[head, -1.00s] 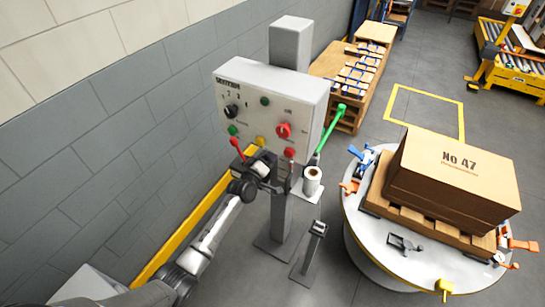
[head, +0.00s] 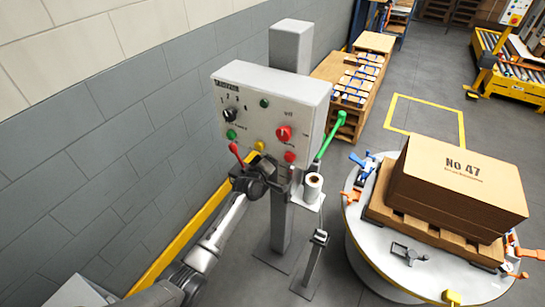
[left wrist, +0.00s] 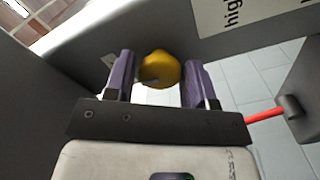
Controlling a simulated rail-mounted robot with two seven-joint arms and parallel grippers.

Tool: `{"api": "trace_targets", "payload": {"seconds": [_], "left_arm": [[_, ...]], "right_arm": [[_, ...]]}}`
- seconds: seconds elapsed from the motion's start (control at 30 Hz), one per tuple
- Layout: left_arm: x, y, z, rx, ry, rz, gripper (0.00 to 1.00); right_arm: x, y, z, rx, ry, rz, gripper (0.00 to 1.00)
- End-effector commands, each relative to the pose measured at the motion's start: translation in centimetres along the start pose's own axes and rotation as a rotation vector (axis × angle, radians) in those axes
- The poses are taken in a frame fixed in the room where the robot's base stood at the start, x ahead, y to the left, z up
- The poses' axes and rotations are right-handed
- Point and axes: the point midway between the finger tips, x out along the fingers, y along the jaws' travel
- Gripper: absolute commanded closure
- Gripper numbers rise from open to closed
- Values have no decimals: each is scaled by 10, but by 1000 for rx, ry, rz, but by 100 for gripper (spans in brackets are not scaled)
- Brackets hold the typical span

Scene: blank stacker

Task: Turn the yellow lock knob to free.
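The yellow knob (head: 259,146) is at the lower edge of the grey control panel (head: 252,112). In the left wrist view the knob (left wrist: 160,69) appears between the two purple fingers of my left gripper (left wrist: 160,73). The fingers are apart, one on each side of the knob, with a thin gap seeming to show on each side. In the head view my left gripper (head: 258,163) is just below the panel, and its fingers are mostly hidden. I cannot read the knob's lock setting. My right gripper is not in view.
A red lever (head: 236,153) is left of the knob, and a green lever (head: 331,134) sticks out right of the panel. A label roll (head: 313,183) stands on a small shelf close by. A round table (head: 364,240) at right carries a boxed pallet (head: 456,187).

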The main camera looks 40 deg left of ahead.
Motion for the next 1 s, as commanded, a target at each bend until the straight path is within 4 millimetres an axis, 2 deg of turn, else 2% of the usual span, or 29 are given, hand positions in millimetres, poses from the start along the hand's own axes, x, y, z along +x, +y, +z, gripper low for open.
{"api": "trace_targets", "payload": {"seconds": [0.03,0.33,0.67,1.0], "left_arm": [[0,0,0,0,0,0,55],[0,0,0,0,0,0,82],[0,1,-1,73,-1,0,82],[0,2,-1,354,-1,-1,82]], "right_arm": [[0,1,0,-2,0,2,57],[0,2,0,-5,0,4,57],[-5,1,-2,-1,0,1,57],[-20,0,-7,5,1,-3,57]]}}
